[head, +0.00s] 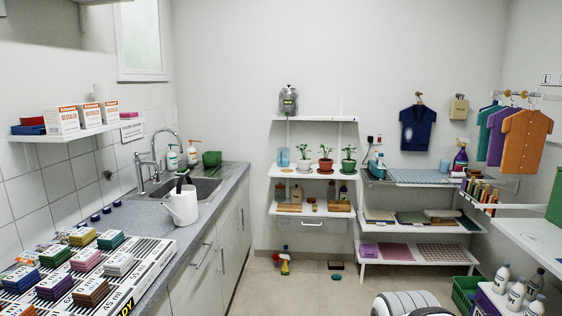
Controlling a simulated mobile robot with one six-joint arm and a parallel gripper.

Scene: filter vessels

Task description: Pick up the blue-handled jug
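A white jug (183,206) stands upright on the grey counter (217,197), in front of the sink, with its spout pointing left. A dark piece shows at its top, but it is too small to tell whether this is a blue handle. No other jug with a clearly blue handle can be made out. My gripper is not in view, and nothing is seen holding the white jug.
The sink (190,188) and tap (143,172) lie behind the jug. Shelves (315,118) line the far wall. A green crate (466,292) stands at the lower right. The middle floor (300,295) is mostly clear.

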